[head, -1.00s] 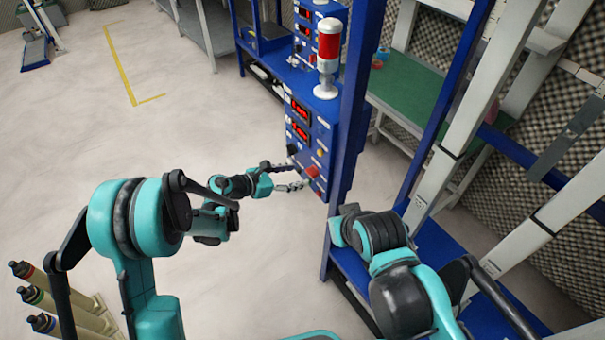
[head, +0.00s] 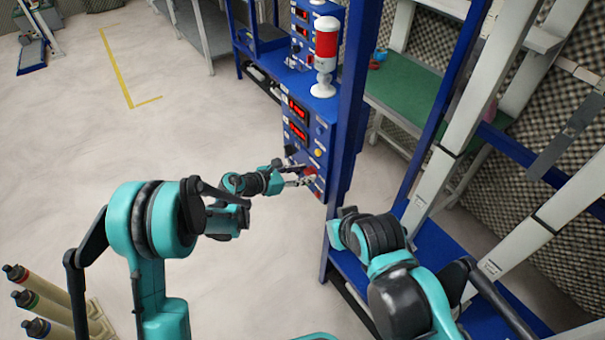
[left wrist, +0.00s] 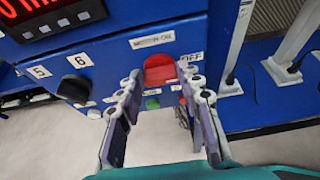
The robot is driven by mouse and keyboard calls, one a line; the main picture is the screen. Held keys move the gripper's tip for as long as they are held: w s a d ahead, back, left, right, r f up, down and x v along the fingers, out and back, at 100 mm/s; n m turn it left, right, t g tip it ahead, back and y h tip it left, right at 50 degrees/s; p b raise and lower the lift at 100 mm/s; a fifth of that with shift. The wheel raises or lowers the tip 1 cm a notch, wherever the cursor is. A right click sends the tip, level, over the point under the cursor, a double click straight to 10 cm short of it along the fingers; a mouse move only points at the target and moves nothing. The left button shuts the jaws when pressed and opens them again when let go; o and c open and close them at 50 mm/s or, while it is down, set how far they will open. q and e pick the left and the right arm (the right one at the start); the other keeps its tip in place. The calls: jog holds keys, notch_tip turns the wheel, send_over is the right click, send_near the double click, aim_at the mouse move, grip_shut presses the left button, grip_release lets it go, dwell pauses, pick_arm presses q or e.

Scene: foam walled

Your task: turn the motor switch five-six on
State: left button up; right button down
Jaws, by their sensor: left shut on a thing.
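My left gripper (head: 303,176) is at the panel's lower part in the head view. In the left wrist view its fingers (left wrist: 160,76) stand on both sides of the red switch, shut on it. The fingertips partly hide the panel around it. My right arm shows at lower right; its gripper is not visible.
The blue control box (head: 322,130) has red displays (head: 298,120) and a red-and-white lamp (head: 327,45) on top. A black knob (left wrist: 73,88) is marked 5 and 6. A blue post (head: 358,80) stands close right of the box.

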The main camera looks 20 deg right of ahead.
pick_arm(q)
jog(key=n, duration=0.1)
jog(key=n+g+b, duration=0.1)
jog(key=n+g+h+b, duration=0.1)
jog(key=shift+w+a+f+n, duration=0.15)
jog(key=shift+w+f+n, duration=0.15)
jog(key=shift+w, duration=0.1)
jog(key=n, duration=0.1)
jog(key=n+g+h+b, duration=0.1)
jog(key=n+g+b, duration=0.1)
jog(key=n, duration=0.1)
jog(key=shift+w+a+f+h, duration=0.1)
jog(key=shift+w+f+h, duration=0.1)
jog(key=shift+w+h, duration=0.1)
jog(key=shift+f+n+g+h+b, duration=0.1)
jog(key=shift+n+g+h+b, duration=0.4)
jog(key=shift+n, duration=0.5)
jog(key=shift+f+n+h, duration=0.2)
jog(key=shift+n+h, duration=0.6)
jog(key=shift+n, duration=1.1)
jog(key=o, duration=1.2)
jog(key=shift+c, duration=0.2)
jog(key=shift+g, duration=0.3)
